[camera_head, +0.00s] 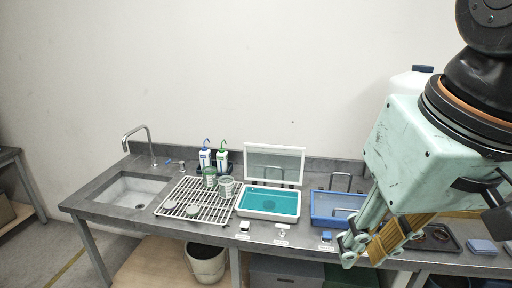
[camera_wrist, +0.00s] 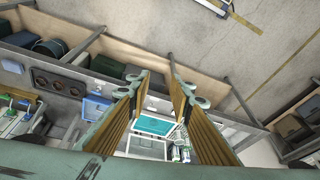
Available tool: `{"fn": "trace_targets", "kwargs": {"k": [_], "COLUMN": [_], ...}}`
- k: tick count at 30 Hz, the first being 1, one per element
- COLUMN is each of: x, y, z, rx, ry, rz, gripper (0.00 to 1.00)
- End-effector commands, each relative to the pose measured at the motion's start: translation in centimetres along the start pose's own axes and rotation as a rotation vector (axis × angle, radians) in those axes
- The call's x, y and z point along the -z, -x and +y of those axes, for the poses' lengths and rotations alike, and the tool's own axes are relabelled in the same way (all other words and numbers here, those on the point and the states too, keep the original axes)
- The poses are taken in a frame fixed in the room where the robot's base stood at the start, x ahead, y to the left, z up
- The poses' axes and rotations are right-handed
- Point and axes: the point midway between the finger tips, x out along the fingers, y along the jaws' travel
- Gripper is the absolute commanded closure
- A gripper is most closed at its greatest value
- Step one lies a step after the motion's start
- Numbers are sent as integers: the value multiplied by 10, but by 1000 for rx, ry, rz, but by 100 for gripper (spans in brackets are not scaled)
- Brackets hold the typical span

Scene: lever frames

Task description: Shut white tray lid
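The white tray (camera_head: 244,213) sits on the grey bench, with teal liquid inside. Its clear, white-framed lid (camera_head: 274,149) stands open, raised along the tray's back edge. In the wrist view the white tray (camera_wrist: 135,126) and its lid (camera_wrist: 146,156) show small, between and beyond my fingers. My gripper (camera_head: 362,250) is at the right in the head view, pointing down, in front of and partly over a blue tray, well to the right of the white tray. In the wrist view my gripper (camera_wrist: 161,84) has its fingers apart and empty.
A blue tray (camera_head: 322,218) stands right of the white tray. A white wire rack (camera_head: 190,208) with green-tinted glassware and a sink (camera_head: 130,190) lie left. Two wash bottles (camera_head: 213,160) stand behind. Small items line the bench front. A dark tray (camera_head: 440,240) lies right of my gripper.

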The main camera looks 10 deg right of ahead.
Motion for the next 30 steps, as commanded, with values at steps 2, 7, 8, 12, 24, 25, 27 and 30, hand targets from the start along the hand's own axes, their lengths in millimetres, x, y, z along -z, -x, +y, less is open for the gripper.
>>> {"fn": "trace_targets", "kwargs": {"k": [2, 7, 8, 12, 24, 25, 27, 30], "x": [10, 35, 40, 63, 131, 136, 148, 167], "y": [0, 0, 0, -1, -8, -9, -12, -15], "z": [-4, -13, -15, -24, -46, -48, -51, -56], "rx": [12, 47, 54, 87, 182, 190, 207, 232], "ry": [-12, -45, -51, -78, -156, -161, -174, -193], "rz": [-8, -31, -35, -53, -103, -105, -114, -124], "gripper": [80, 80, 80, 80, 80, 80, 80, 80]}}
